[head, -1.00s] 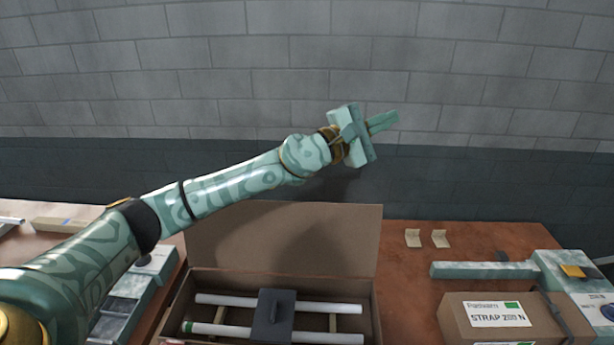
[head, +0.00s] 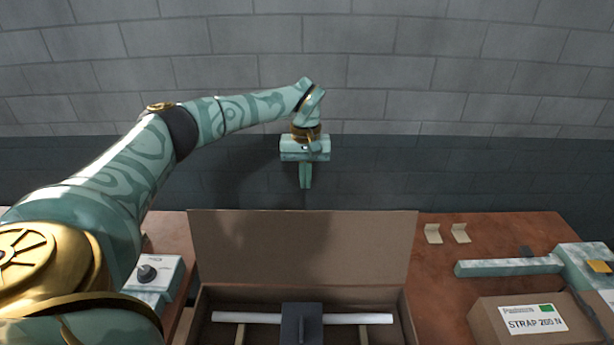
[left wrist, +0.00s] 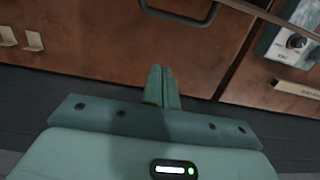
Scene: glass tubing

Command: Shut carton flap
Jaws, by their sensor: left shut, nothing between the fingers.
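The carton (head: 409,322) stands open on the bench, its brown flap (head: 300,248) raised upright along the far side. White glass tubes (head: 350,318) lie inside, with a dark grey block with a handle (head: 301,325) over them. My left gripper (head: 306,186) is shut and empty, fingers pointing down, just above the flap's top edge in the picture and seemingly beyond it. No contact shows. Its shut fingers also show in the left wrist view (left wrist: 162,72). The carton's near part is cut off by the frame. My right gripper is not in view.
A strap box (head: 518,320) and a pale green tool (head: 510,267) lie on the right of the bench (head: 440,285). Two tan cards (head: 446,233) sit behind. A device with a knob (head: 148,274) stands left of the carton. A grey block wall (head: 420,90) rises behind.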

